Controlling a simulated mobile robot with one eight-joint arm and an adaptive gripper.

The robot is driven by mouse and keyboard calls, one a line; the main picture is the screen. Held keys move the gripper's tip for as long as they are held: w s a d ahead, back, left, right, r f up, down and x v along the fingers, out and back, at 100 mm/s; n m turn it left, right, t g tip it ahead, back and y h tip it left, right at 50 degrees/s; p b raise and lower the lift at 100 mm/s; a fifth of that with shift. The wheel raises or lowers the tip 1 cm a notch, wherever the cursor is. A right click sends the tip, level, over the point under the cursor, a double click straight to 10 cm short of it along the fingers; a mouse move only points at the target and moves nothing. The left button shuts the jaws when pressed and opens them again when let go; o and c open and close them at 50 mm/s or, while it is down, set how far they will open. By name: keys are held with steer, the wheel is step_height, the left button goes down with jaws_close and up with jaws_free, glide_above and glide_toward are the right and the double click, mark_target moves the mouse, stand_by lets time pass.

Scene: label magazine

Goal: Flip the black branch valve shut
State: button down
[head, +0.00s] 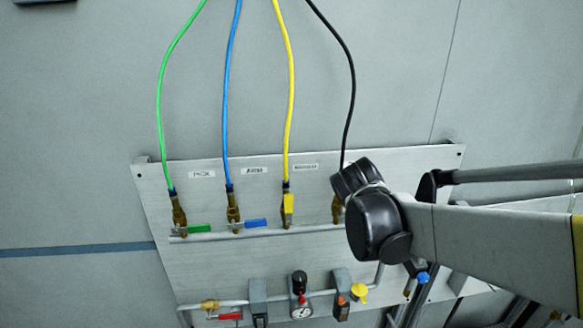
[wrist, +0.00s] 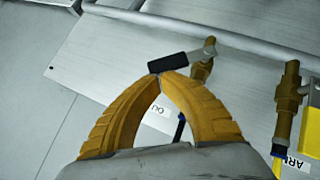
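The black branch valve has a brass body (wrist: 201,70) and a black lever handle (wrist: 180,62), seen in the wrist view. The handle lies crosswise to the valve body, roughly along the manifold pipe. My gripper (wrist: 167,73) has its two yellow fingertips together, right beside the handle; I cannot tell if they touch it. Nothing shows between the tips. In the head view part of the black valve's brass body (head: 337,210) shows below the black hose (head: 350,90); my arm hides its handle and my gripper.
The green handle (head: 199,228) and blue handle (head: 256,223) lie sideways along the pipe. The yellow handle (head: 288,203) stands in line with its valve. Below, a gauge (head: 300,311) and other fittings sit on a lower pipe of the grey panel (head: 225,270).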

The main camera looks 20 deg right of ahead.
steer(key=shift+s+d+f+m+y, duration=0.2)
steer(key=shift+d+f+m+y, duration=0.25)
steer(key=shift+d+y, duration=0.25)
steer(key=shift+s+d+f+b, duration=0.1)
steer(key=shift+d+f+b, duration=0.3)
steer(key=shift+f+b, duration=0.3)
steer(key=shift+d+f+b, duration=0.35)
steer(key=shift+f+b, duration=0.25)
steer(key=shift+b, duration=0.1)
